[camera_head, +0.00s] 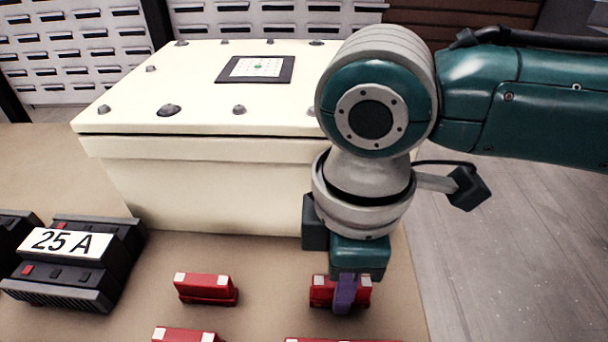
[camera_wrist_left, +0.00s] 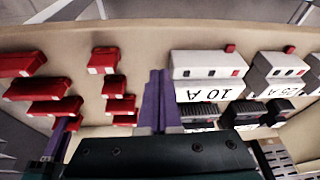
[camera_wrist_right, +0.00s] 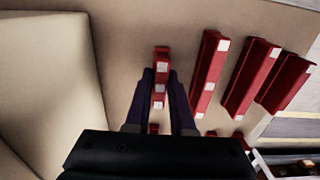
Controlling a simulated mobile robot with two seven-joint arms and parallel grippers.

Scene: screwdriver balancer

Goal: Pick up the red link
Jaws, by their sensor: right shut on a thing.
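A small red link (camera_head: 323,291) with white ends is between the fingers of my right gripper (camera_head: 343,300), in front of the cream box. In the right wrist view the link (camera_wrist_right: 160,68) lies lengthwise between the two purple fingers, which close on its sides. I cannot tell whether it touches the table. My left gripper (camera_wrist_left: 158,78) shows only in its own wrist view, where its purple fingers are together with nothing between them. My right gripper also shows at the lower left of that view. More red links stand nearby, such as one to the left (camera_head: 207,289).
The cream box (camera_head: 220,185) with a studded lid stands behind the links. Black 25 A blocks (camera_head: 75,262) are at the left. In the right wrist view, several longer red links (camera_wrist_right: 208,75) stand to the right of the held one. Bare tabletop (camera_head: 268,280) separates the links.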

